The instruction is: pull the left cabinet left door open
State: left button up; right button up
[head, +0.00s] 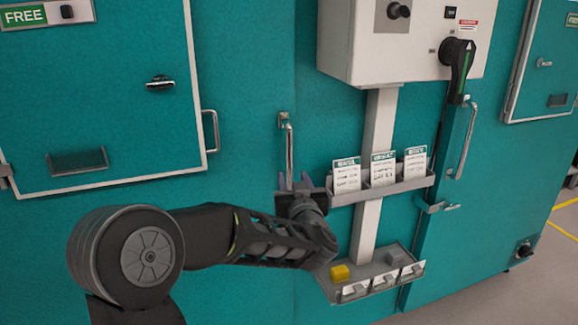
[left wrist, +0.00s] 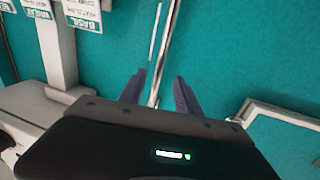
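The teal left cabinet door (head: 246,95) fills the middle of the head view and appears shut. Its vertical metal bar handle (head: 289,148) stands out from the surface. My left gripper (head: 295,183) is at the lower end of this handle, fingers pointing at the door. In the left wrist view the handle (left wrist: 160,68) runs between the two spread fingers of the left gripper (left wrist: 158,92), with a gap visible to the sides. The handle's lower end is hidden by the gripper. My right gripper is not in view.
A smaller framed hatch (head: 110,110) with its own side handle is at the left. Right of the gripper are a card rack (head: 400,187), a lower tray (head: 372,275) with a yellow block, and a white control box (head: 425,40). Grey floor shows at lower right.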

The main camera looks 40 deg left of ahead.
aim_at(290, 167)
pick_arm(q)
jog(key=p+x, duration=0.1)
jog(key=x, duration=0.5)
jog(key=shift+w+a+p, duration=0.15)
jog(key=shift+w+p, duration=0.05)
jog(key=shift+p, duration=0.15)
jog(key=shift+w+a+f, duration=0.15)
jog(key=shift+w+a, duration=0.3)
grip_shut()
dwell(0.8)
